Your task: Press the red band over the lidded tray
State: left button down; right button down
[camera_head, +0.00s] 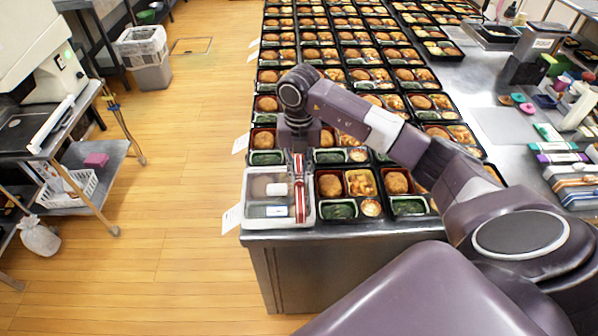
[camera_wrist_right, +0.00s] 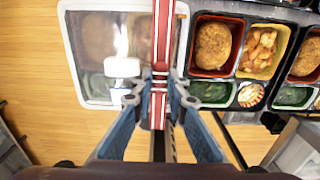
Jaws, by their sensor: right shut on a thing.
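The lidded tray (camera_head: 253,200) sits at the near left corner of the steel table, under a clear, pale-rimmed lid; it also shows in the right wrist view (camera_wrist_right: 76,50). The red band (camera_head: 300,203), with white stripes, runs near to far along the tray's right side; it also shows in the right wrist view (camera_wrist_right: 163,30). My right gripper (camera_head: 298,152) points down at the band's far part in the head view. In the right wrist view its fingers (camera_wrist_right: 159,98) are closed on the band. Whether the band touches the lid all along is unclear. My left gripper is out of view.
Open bento trays (camera_head: 347,184) stand close on the right and in rows behind. A small white object (camera_head: 277,189) shows at the lidded tray. A paper slip (camera_head: 231,218) hangs at the table's left edge.

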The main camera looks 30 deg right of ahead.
jog(key=shift+f+b, duration=1)
jog(key=shift+f, duration=0.4)
jog(key=shift+f, duration=0.15)
jog(key=c, duration=1.8)
grip_release()
jog(key=o, duration=0.5)
jog(key=shift+o, duration=0.2)
